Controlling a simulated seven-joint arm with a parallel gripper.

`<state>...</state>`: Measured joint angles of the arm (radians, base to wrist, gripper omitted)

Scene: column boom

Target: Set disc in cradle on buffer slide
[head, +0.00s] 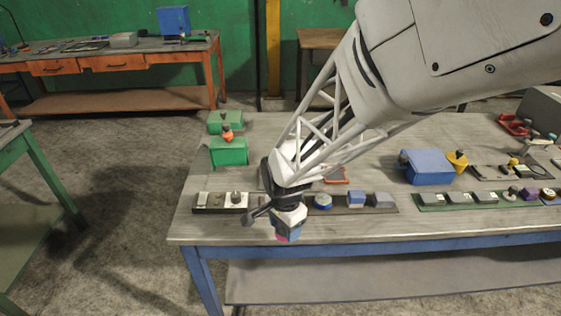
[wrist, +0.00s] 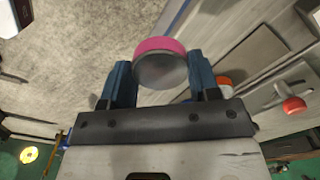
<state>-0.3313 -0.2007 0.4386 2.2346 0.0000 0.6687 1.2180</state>
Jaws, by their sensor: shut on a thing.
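My gripper (head: 289,229) is shut on a disc with a pink rim (head: 282,238), held above the front edge of the grey table. In the wrist view the disc (wrist: 160,68) shows its pink edge and grey face, gripped between the two blue fingers of my gripper (wrist: 161,76). A dark strip (head: 345,210) of fixtures runs along the table front, partly hidden behind my gripper. It bears pale units with knobs on the left, and a round blue-and-white piece (head: 323,201) and blocks on the right. I cannot tell which fixture is the cradle or the buffer slide.
Two green boxes (head: 229,151) stand at the table's left. A blue box (head: 427,166) and yellow piece (head: 457,161) stand to the right, behind a green strip (head: 481,205) with several parts. An orange-red piece (head: 336,175) lies behind my wrist. Bare tabletop shows between these.

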